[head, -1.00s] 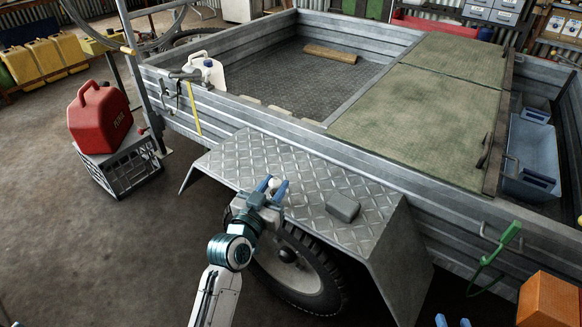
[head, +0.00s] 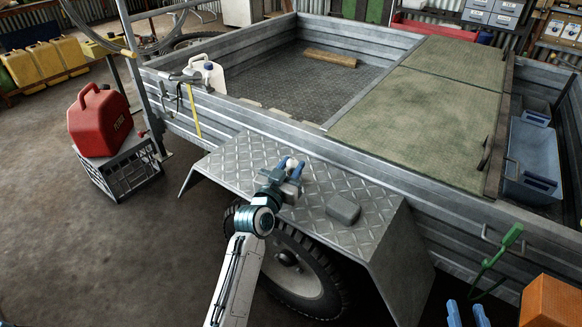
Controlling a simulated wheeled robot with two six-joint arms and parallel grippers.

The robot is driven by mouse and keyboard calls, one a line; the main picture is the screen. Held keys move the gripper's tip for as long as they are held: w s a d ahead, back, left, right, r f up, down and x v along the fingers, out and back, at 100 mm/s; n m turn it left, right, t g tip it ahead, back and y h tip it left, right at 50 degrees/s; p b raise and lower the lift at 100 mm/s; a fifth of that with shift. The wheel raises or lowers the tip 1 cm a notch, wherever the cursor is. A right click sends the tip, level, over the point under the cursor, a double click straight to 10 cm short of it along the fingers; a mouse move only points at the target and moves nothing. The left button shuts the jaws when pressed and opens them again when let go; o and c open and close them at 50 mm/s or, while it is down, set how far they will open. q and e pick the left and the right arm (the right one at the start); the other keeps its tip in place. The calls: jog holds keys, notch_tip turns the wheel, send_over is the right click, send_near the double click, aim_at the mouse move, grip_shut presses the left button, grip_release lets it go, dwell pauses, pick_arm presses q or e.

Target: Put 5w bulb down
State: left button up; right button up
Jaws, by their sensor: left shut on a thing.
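My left gripper (head: 289,171) is over the checker-plate mudguard (head: 240,160) of the trailer, left of a small grey box lying on it. Between its blue fingers a small part of a white bulb (head: 291,163) shows; the fingers are shut on it and hide most of it. I cannot tell whether the bulb touches the plate. My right gripper (head: 467,314) shows only as two blue fingertips at the bottom edge, spread apart with nothing visible between them.
The grey box (head: 343,209) sits on the mudguard. The trailer wall (head: 400,190) rises behind it. A green-handled tool (head: 497,257) hangs on the wall's right, near an orange-brown box (head: 549,301). A red petrol can (head: 100,119) stands on a crate at left. Plate around the gripper is clear.

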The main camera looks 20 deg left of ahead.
pick_arm(q)
jog(key=shift+f, duration=0.15)
jog(key=o, duration=1)
